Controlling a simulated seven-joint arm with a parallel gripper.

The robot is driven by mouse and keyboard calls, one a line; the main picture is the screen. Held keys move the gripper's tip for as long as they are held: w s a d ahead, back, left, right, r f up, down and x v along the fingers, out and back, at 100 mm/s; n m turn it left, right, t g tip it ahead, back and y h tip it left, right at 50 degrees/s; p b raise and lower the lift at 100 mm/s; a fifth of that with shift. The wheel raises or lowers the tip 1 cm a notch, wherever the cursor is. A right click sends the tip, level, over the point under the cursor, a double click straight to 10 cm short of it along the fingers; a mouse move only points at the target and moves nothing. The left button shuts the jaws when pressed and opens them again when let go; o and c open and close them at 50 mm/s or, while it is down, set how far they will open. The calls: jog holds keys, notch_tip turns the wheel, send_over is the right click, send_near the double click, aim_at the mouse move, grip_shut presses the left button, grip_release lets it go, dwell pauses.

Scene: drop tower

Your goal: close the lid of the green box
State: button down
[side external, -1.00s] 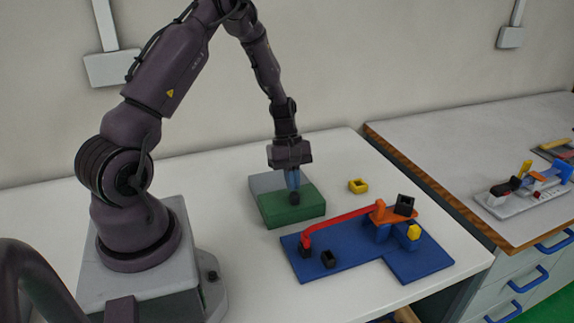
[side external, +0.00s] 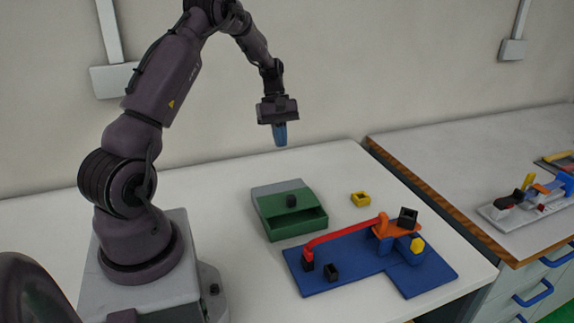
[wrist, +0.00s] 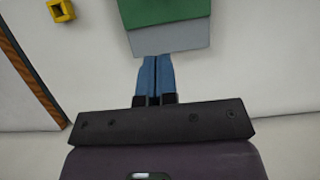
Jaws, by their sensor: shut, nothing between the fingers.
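The green box (side external: 296,233) stands on the white table, right of my base. Its green lid (side external: 272,204) has a black knob (side external: 291,201) on top. The lid lies back from the front edge, so an open hollow shows at the front of the box. A grey part (side external: 277,187) shows behind the lid. My gripper (side external: 280,143) is shut and empty, raised well above the table and apart from the box. In the wrist view its blue fingers (wrist: 155,62) are together, below the green surface and the grey part (wrist: 168,37). The knob is not in the wrist view.
A yellow square ring (side external: 361,199) lies right of the box. A blue base (side external: 340,270) with a red arm (side external: 342,234), an orange piece and black blocks stands in front, to the right. A second bench (side external: 470,150) is farther right. The table behind the box is clear.

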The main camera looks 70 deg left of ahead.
jog(key=a, duration=0.1)
send_near(296, 210)
jog(key=a+f, duration=0.5)
jog(key=shift+a, duration=0.2)
jog(key=d, duration=0.2)
jog(key=shift+w+d+r, duration=0.1)
jog(key=shift+d+r, duration=0.15)
jog(key=shift+d, duration=0.7)
jog(key=shift+d, duration=2.55)
